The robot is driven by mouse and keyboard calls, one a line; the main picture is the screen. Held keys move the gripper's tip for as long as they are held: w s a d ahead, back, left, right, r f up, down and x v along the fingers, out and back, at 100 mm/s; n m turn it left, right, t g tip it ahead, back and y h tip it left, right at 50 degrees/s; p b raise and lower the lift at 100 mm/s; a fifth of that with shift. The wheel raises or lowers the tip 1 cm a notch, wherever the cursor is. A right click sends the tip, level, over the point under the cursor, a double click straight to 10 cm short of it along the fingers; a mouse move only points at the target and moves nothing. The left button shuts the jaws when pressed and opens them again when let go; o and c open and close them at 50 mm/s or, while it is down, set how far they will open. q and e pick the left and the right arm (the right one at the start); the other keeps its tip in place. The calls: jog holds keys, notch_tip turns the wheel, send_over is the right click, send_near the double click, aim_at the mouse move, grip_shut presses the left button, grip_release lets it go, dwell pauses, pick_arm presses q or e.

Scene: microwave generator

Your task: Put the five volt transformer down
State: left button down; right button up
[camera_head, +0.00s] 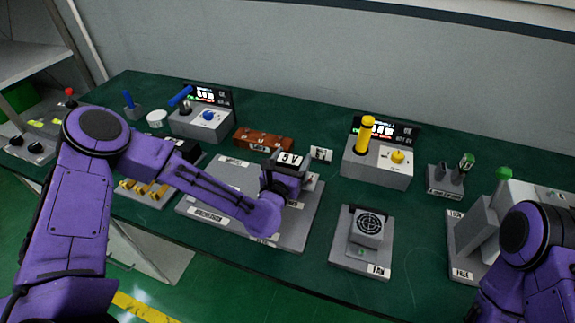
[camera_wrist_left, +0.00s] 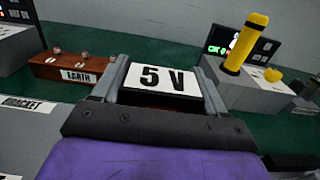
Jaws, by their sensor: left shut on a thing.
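A brown earth block (camera_head: 263,139) lies just behind the board; a small white-labelled piece (camera_head: 321,154) stands to the right of the transformer. A grey box with a yellow lever (camera_head: 376,163) stands back right, the fan unit (camera_head: 364,238) front right. Green table shows between them.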

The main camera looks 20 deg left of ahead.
pick_arm(q)
jog(key=f+p, duration=0.1)
jog(key=f, duration=0.2)
jog(key=shift+w+a+f+p, duration=0.1)
jog(key=shift+a+p, duration=0.25)
jog(key=shift+f, duration=0.25)
jog(key=shift+f, duration=0.1)
jog(key=shift+f+b, duration=0.1)
jog(key=shift+b, duration=0.2)
jog(key=shift+c, duration=0.2)
grip_release()
